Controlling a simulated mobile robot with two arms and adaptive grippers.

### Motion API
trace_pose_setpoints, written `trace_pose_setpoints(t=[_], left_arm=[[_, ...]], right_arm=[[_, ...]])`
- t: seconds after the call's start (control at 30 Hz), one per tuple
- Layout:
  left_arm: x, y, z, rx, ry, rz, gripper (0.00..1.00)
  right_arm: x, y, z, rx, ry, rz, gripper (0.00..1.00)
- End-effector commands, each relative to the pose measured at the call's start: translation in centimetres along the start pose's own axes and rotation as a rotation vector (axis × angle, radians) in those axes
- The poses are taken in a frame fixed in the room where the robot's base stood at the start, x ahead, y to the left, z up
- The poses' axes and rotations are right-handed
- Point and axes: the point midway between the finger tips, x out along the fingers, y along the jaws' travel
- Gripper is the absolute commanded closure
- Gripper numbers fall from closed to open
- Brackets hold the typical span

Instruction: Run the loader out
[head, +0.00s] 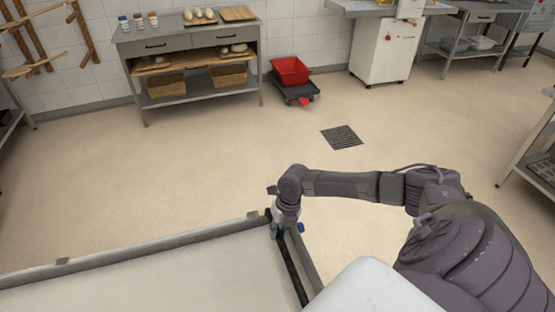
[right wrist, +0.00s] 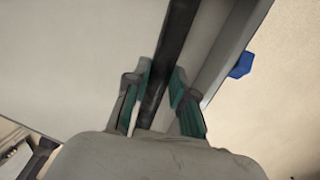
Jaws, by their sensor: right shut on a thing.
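The loader (head: 130,284) fills the lower left of the head view as a flat pale surface with grey side rails. A dark bar (head: 290,268) runs along its right end, inside the grey end rail. My right gripper (head: 278,232) is at the far end of this bar, pointing down. In the right wrist view, the two green-padded fingers (right wrist: 160,92) stand on either side of the dark bar (right wrist: 178,55) and are shut on it. My left gripper is not in view.
A blue knob (right wrist: 242,65) sits on the outer side of the rail. The beige floor beyond the loader is clear, with a drain grate (head: 341,137). A steel table (head: 187,42), a red crate on a dolly (head: 291,71) and a white machine (head: 382,52) stand along the back wall.

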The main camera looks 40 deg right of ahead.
Motion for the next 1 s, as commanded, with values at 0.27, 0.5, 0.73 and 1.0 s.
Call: trace_pose_setpoints(t=[0.27, 0.5, 0.73, 1.0], left_arm=[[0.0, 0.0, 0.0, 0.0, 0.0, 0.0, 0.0], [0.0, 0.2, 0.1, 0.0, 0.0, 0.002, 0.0], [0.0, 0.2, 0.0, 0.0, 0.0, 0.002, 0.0], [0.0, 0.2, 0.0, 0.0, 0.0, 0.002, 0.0]], right_arm=[[-0.1, -0.6, 0.1, 0.003, -0.001, -0.013, 0.51], [-0.2, -0.3, 0.1, 0.002, -0.001, -0.007, 0.51], [-3.2, -0.4, 0.1, 0.0, -0.004, -0.008, 0.51], [-9.0, -0.6, 0.1, 0.003, -0.004, -0.01, 0.51]])
